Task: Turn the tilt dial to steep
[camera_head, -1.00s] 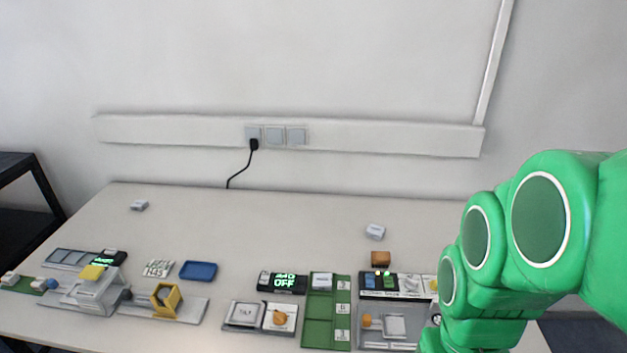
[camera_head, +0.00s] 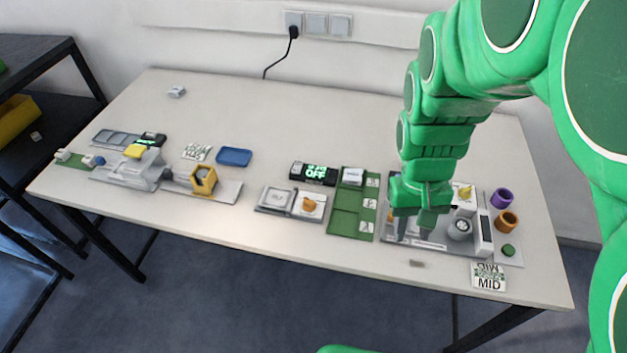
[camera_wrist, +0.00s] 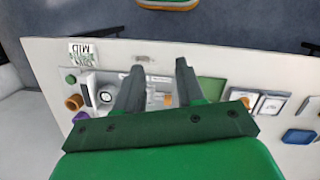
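My gripper (camera_head: 415,234) points down over the grey machine at the right of the table, its two fingers apart with nothing visible between them. The fingers also stand apart in the wrist view (camera_wrist: 160,68). I cannot read which control is the tilt dial. A round grey dial-like part (camera_head: 460,227) sits on this machine, right of the fingers; it also shows in the wrist view (camera_wrist: 106,97). An orange knob (camera_head: 309,203) is on a white panel farther left. Much of the machine is hidden behind my gripper.
A purple cup (camera_head: 502,198) and an orange cup (camera_head: 507,221) stand right of the machine, with a green knob (camera_head: 508,250) in front. A green tray (camera_head: 344,222) lies close on the left. A display reading OFF (camera_head: 313,173) stands behind.

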